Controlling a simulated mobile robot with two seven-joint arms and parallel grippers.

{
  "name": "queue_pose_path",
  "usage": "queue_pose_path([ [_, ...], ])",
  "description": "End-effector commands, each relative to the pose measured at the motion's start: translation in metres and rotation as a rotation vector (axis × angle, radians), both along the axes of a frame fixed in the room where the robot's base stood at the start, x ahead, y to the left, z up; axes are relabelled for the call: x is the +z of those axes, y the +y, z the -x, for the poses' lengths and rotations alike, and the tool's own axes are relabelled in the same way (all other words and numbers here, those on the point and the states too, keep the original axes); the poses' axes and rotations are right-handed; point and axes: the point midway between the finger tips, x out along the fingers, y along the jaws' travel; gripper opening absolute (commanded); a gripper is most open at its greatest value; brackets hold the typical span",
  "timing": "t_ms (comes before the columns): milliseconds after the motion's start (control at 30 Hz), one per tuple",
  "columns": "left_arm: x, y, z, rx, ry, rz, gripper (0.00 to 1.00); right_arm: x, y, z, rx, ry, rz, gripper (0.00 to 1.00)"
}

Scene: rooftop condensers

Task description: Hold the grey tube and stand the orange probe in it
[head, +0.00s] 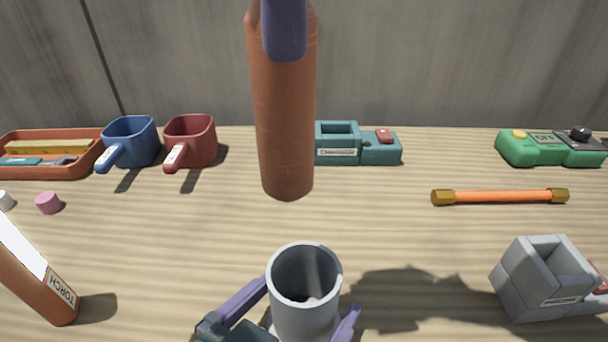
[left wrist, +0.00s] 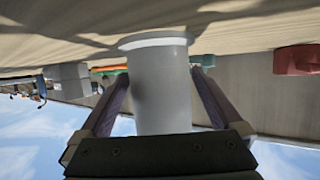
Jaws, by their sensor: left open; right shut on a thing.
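The grey tube (head: 306,305) stands upright at the front middle of the table, its open mouth facing up. My left gripper (head: 303,312) is open, with a purple finger on either side of the tube. The left wrist view shows the tube (left wrist: 162,90) between the spread fingers, with gaps beside it. The orange probe (head: 285,130) hangs upright, its lower end above and slightly left of the tube's mouth, apart from it. My right gripper (head: 284,45) is shut on the probe's upper part; only one purple finger shows, and the rest is out of frame.
An orange rod with brass ends (head: 500,197) lies at right. A grey block-shaped holder (head: 545,280) stands front right, a torch (head: 45,285) front left. Blue (head: 130,140) and red (head: 190,140) mugs, a teal device (head: 360,147) and a green device (head: 550,149) line the back.

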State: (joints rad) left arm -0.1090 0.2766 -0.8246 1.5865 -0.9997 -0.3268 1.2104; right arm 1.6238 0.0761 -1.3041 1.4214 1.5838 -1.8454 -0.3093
Motion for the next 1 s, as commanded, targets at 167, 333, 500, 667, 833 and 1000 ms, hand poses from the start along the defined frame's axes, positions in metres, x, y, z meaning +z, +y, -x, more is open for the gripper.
queue_pose_path([
  [167,-0.0009,-0.0013,-0.0015,-0.001,0.001,0.000,1.00,0.0003,0.0001,0.0000,0.000,-0.001,0.000,0.00],
  [333,-0.0008,-0.0010,-0.0014,0.000,0.001,0.000,0.94,0.0003,0.0001,0.0000,0.000,0.000,0.000,0.00],
  [500,-0.0009,-0.0009,-0.0013,0.000,0.001,0.000,0.75,0.0003,0.0001,0.0000,0.000,0.000,0.000,0.00],
  [667,-0.0008,-0.0008,-0.0013,0.000,0.001,0.000,0.57,0.0003,0.0001,0.0000,0.000,0.000,0.000,0.00],
  [833,-0.0008,-0.0008,-0.0013,0.000,0.001,0.000,0.38,0.0003,0.0001,0.0000,0.000,-0.001,0.000,0.00],
  [1000,-0.0008,-0.0007,-0.0013,0.000,0.001,0.000,0.19,0.0003,0.0001,0.0000,0.000,0.000,0.000,0.00],
])
